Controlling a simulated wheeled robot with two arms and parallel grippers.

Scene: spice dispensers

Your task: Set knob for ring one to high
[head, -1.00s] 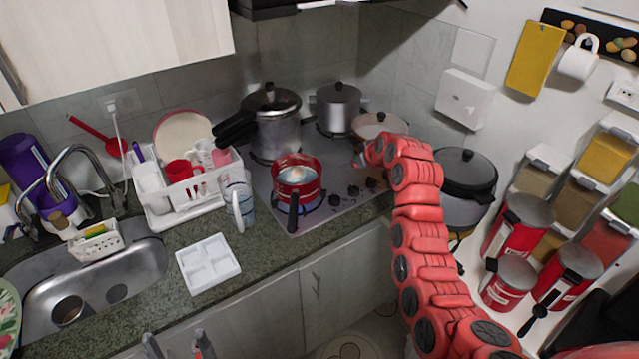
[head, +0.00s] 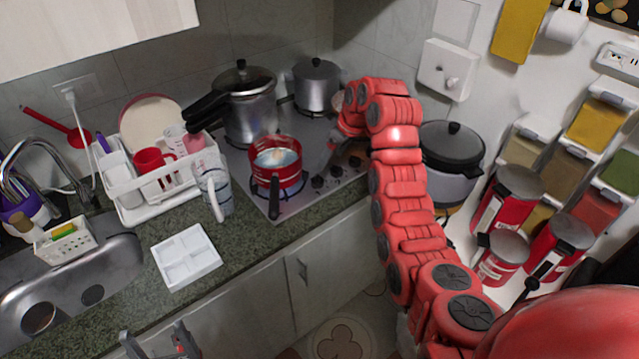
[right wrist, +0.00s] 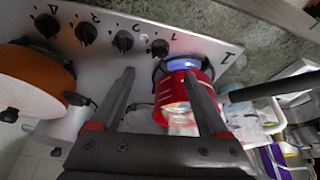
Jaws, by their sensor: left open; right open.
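Dark round knobs stand in a row on the stove's control strip. In the head view a front knob (head: 318,182) shows left of my right arm. The right wrist view shows several knobs, the right-most one (right wrist: 160,47) closest to the red pot (right wrist: 183,95). My left gripper (head: 152,335) is open and empty at the bottom edge.
The red pot (head: 276,165) sits on the front left burner, its handle toward the counter edge. A pressure cooker (head: 248,108) and a steel pot (head: 317,85) stand behind. A rice cooker (head: 450,165) is right of my arm. A white tray (head: 186,256) lies on the counter.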

